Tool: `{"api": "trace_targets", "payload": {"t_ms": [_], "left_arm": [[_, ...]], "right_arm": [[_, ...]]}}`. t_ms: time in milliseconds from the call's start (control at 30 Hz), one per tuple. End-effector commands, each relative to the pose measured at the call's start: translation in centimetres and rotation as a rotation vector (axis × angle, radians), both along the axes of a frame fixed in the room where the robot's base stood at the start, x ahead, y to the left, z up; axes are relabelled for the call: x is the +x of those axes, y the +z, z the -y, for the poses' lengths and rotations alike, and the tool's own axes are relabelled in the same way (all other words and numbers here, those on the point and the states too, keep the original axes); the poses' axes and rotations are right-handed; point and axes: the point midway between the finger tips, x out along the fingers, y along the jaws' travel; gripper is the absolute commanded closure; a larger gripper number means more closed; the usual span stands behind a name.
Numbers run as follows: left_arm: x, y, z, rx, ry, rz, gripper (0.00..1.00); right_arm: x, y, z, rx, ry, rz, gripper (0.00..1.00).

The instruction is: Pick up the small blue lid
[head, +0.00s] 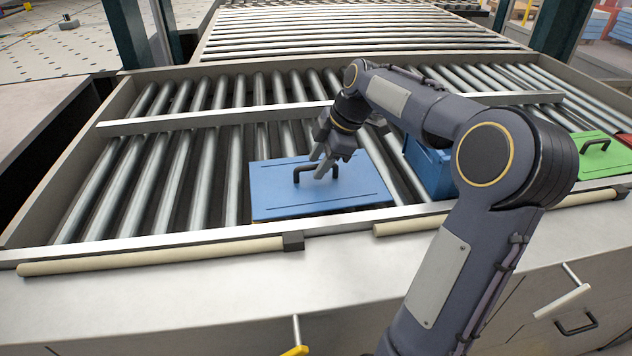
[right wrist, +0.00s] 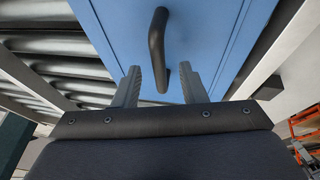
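The small blue lid (head: 340,196) lies flat on the rollers near the front rail, with a black bar handle (head: 301,172) on top. It also fills the upper middle of the right wrist view (right wrist: 213,25). My right gripper (head: 322,168) is at the lid's handle, seen from above. In the right wrist view its two fingers (right wrist: 160,84) are apart, and the handle's near end shows between their tips. I cannot tell whether either finger touches the handle. My left gripper is in neither view.
A blue box (head: 428,165) stands right of the lid, partly behind my right arm. A green lid (head: 597,153) with a black handle lies farther right. Metal rails (head: 210,118) edge the roller table. The rollers left of the blue lid are clear.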

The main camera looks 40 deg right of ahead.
Motion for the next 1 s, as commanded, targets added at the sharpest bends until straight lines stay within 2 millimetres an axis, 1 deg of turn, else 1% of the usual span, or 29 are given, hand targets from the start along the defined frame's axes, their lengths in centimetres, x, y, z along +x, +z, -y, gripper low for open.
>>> {"api": "trace_targets", "payload": {"t_ms": [700, 767, 1000], "left_arm": [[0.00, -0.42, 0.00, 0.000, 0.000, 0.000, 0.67], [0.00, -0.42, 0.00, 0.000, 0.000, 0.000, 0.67], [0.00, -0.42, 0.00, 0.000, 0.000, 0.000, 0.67]], "right_arm": [[-0.01, -0.45, -0.01, 0.000, 0.000, 0.000, 0.62], [-0.01, -0.45, -0.01, 0.000, 0.000, 0.000, 0.69], [-0.01, -0.45, -0.01, 0.000, 0.000, 0.000, 1.00]]}}
